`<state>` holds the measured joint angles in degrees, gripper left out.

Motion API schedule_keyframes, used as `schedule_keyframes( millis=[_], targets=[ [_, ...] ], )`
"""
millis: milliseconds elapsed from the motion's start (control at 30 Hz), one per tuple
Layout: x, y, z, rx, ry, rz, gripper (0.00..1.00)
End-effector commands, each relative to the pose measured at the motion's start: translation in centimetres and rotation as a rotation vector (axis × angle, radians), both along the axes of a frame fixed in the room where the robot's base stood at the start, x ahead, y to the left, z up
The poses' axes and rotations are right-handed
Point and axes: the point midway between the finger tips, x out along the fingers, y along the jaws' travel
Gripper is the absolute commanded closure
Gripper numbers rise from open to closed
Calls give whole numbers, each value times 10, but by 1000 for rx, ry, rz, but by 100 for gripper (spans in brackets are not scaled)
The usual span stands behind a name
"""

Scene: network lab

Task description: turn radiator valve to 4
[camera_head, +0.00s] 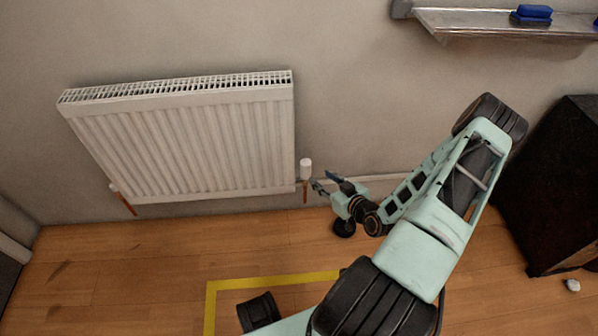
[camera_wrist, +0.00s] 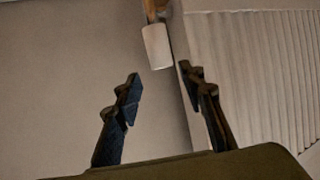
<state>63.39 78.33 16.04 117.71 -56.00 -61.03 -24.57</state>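The white radiator valve (camera_head: 306,168) is a small upright cylinder at the lower right corner of the white radiator (camera_head: 190,145), above a copper pipe. In the wrist view the valve (camera_wrist: 157,47) shows at the top centre, beyond the fingertips. My gripper (camera_head: 322,180) is just right of the valve in the head view, slightly below its top. In the wrist view my gripper (camera_wrist: 158,78) is open, its two dark fingers spread and nothing between them. The valve appears ahead of the gap, apart from the fingers. No numbers on the valve are legible.
The radiator (camera_wrist: 255,70) fills the right of the wrist view, close to one finger. A metal shelf (camera_head: 500,22) with blue items is on the wall at upper right. A black cabinet (camera_head: 555,190) stands at right. Yellow tape (camera_head: 270,283) marks the wooden floor.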

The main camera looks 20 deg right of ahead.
Motion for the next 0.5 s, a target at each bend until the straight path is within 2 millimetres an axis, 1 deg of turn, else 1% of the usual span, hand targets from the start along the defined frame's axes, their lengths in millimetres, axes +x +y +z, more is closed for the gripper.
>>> schedule_keyframes(
  millis=[167, 400, 500],
  targets=[
    [26, 5, -14, -1, -1, 4, 63],
    [67, 11, -31, -1, 1, 4, 63],
    [80, 13, -36, 0, 2, 3, 63]
  ],
)
